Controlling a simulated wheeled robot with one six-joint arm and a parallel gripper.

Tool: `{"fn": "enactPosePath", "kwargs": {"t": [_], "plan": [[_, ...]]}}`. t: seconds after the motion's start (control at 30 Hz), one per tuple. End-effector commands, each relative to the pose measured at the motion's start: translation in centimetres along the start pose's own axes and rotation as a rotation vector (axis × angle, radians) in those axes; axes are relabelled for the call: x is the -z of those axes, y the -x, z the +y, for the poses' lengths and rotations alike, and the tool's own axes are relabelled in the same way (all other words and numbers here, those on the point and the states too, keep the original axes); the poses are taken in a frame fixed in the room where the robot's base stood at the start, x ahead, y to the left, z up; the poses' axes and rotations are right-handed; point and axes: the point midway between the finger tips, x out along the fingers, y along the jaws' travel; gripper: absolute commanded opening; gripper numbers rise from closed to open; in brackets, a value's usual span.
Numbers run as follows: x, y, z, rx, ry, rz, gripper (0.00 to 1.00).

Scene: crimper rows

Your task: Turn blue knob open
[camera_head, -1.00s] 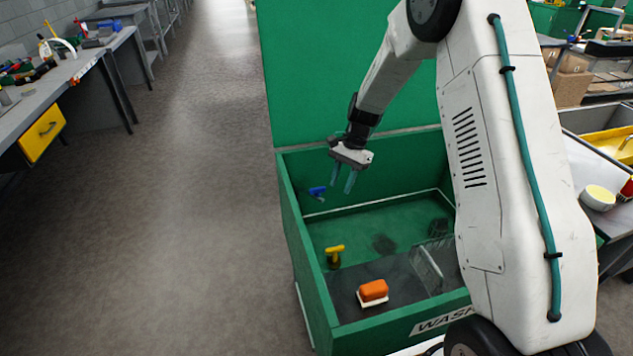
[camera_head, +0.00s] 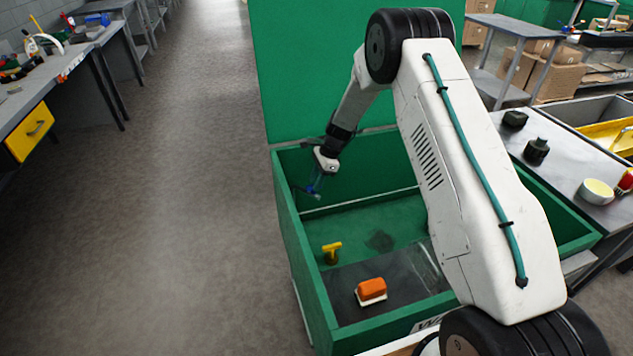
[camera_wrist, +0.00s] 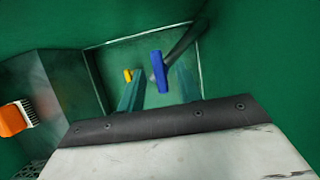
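The blue knob (camera_wrist: 158,72) shows in the wrist view as a blue bar on a dark stem, in the gap between my fingers. My gripper (camera_wrist: 159,82) has two teal fingers apart, with space visible on both sides of the knob. I cannot tell how far the knob lies beyond the fingertips. In the head view my gripper (camera_head: 313,187) is at the left inner wall of the green wash bin (camera_head: 301,268), right at the blue knob, which it mostly hides.
A yellow knob (camera_head: 331,252) stands nearer the front of the bin, and also shows in the wrist view (camera_wrist: 127,75). An orange brush (camera_head: 371,290) lies on the dark shelf at the front. The bin's tall green back panel (camera_head: 310,70) rises behind my arm.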

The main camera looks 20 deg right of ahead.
Motion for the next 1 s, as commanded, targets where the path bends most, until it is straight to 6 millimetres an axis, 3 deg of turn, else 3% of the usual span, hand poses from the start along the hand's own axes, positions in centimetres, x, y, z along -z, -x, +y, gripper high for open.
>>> {"fn": "enactPosePath", "kwargs": {"t": [0.37, 0.5, 1.0], "plan": [[0.15, -0.93, 0.02, 0.001, -0.002, 0.0, 0.35], [0.19, -0.9, 0.03, 0.001, -0.002, 0.0, 0.01], [0.36, -0.81, -0.07, -0.028, 0.068, 0.001, 0.0]]}}
